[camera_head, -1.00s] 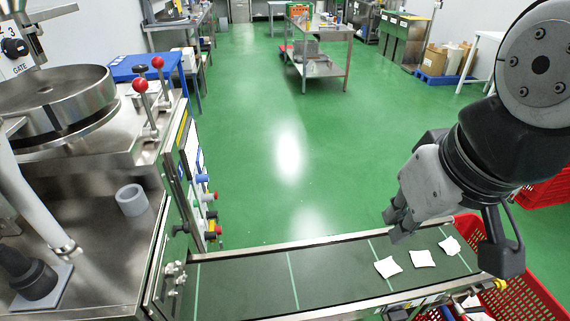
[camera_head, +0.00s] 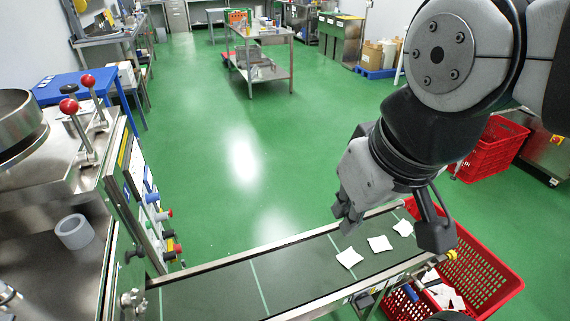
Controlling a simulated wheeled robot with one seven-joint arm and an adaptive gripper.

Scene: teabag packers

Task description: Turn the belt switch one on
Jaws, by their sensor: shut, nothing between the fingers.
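A packing machine stands at the left, and its side panel (camera_head: 138,195) carries several coloured knobs and switches. I cannot read which one is belt switch one. The conveyor belt (camera_head: 215,291) runs from the machine to the right, with several white teabags (camera_head: 350,258) on its right part.
A red crate (camera_head: 500,284) holding packets stands below the belt's right end. Two red-balled levers (camera_head: 69,106) and a grey ring (camera_head: 75,231) are on the machine top. Another red crate (camera_head: 490,148) stands behind my arm. The green floor beyond the belt is clear.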

